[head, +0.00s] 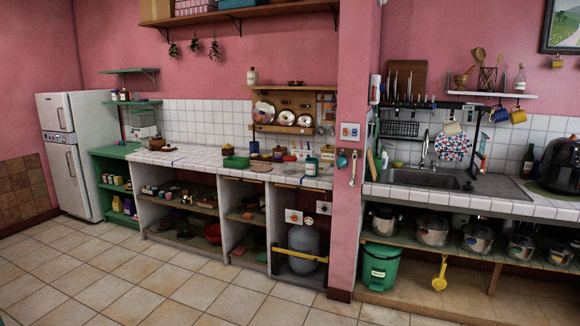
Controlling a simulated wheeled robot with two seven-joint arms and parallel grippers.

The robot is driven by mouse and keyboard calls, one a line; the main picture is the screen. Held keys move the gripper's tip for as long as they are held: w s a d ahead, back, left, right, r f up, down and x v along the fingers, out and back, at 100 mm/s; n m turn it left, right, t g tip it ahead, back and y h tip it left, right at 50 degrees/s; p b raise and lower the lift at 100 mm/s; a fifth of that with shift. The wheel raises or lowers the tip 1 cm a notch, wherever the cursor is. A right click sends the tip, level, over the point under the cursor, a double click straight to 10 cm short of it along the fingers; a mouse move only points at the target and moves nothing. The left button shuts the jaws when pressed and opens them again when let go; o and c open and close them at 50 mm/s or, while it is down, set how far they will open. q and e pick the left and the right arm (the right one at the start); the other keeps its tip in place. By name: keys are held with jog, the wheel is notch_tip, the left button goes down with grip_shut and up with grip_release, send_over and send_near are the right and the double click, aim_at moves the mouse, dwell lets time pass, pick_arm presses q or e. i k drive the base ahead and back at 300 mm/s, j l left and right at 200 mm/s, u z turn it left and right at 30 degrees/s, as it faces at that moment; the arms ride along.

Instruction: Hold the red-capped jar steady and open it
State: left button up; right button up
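No jar with a clearly red cap can be made out in this head view. A group of small containers stands on the tiled counter (195,158) left of the pink pillar, too small to tell apart. Neither of my grippers shows in the view.
A white fridge (88,165) stands at the left. A pink pillar (345,215) divides the counters. At right are a sink (425,178), a shelf of several pots (432,230) and a green bucket (379,267). The tiled floor (150,285) in front is clear.

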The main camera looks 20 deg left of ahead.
aim_at(289, 168)
jog(key=i+j+u, duration=0.4)
jog(key=i, duration=0.5)
jog(key=i+u, duration=0.4)
jog(key=i, duration=0.5)
